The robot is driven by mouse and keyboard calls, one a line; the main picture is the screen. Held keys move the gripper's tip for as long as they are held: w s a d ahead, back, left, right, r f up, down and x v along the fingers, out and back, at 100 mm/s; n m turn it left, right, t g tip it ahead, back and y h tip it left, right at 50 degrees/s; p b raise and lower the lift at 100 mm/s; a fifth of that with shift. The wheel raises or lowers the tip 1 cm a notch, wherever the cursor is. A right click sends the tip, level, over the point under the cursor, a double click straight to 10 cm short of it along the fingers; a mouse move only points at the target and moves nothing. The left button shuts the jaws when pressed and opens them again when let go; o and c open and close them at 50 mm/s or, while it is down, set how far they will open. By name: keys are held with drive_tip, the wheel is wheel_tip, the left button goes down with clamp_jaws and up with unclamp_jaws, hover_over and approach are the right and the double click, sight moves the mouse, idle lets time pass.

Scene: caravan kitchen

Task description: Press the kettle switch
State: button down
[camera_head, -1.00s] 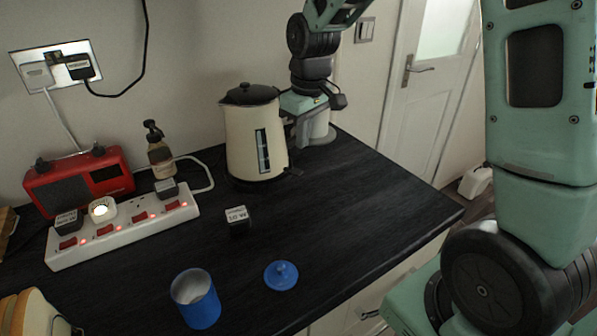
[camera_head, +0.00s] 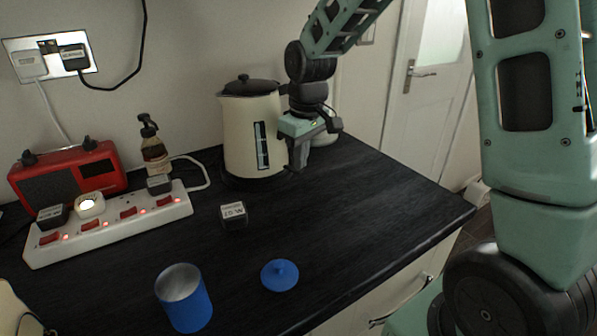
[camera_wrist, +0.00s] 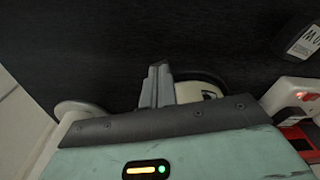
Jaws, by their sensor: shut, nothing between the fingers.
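The cream kettle (camera_head: 241,140) with a black lid and a dark level window stands upright at the back of the black worktop. Only a cream bit of it (camera_wrist: 211,91) and a dark curved rim show in the wrist view. My gripper (camera_head: 297,166) is low at the kettle's right side, pointing down near its base. Its fingers (camera_wrist: 158,68) are together and empty in the wrist view. I cannot tell whether they touch the kettle. The kettle switch is not clearly visible; my gripper covers that side of the base.
A white power strip (camera_head: 110,228) with lit red switches, a red radio (camera_head: 70,178) and a brown bottle (camera_head: 153,152) stand left. A dark labelled block (camera_head: 234,216), blue canister (camera_head: 186,305) and blue lid (camera_head: 280,275) are in front. The front right worktop (camera_head: 390,215) is clear.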

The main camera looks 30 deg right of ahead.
wheel_tip(320, 180, down, 2)
drive_tip(key=shift+b, duration=0.6)
drive_tip(key=shift+s+r, duration=0.1)
drive_tip(key=shift+r, duration=0.15)
drive_tip(key=shift+s+d+r+p, duration=0.25)
drive_tip(key=shift+s+p, duration=0.15)
drive_tip(key=shift+s, duration=0.3)
drive_tip(key=shift+s+d+r+p, duration=0.2)
drive_tip(key=shift+s+p, duration=0.2)
drive_tip(key=shift+s, duration=0.3)
drive_tip(key=shift+r, duration=0.1)
wheel_tip(320, 180, up, 12)
drive_tip(key=s, duration=0.1)
drive_tip(key=shift+d+p, duration=0.2)
drive_tip(key=shift+p, duration=0.15)
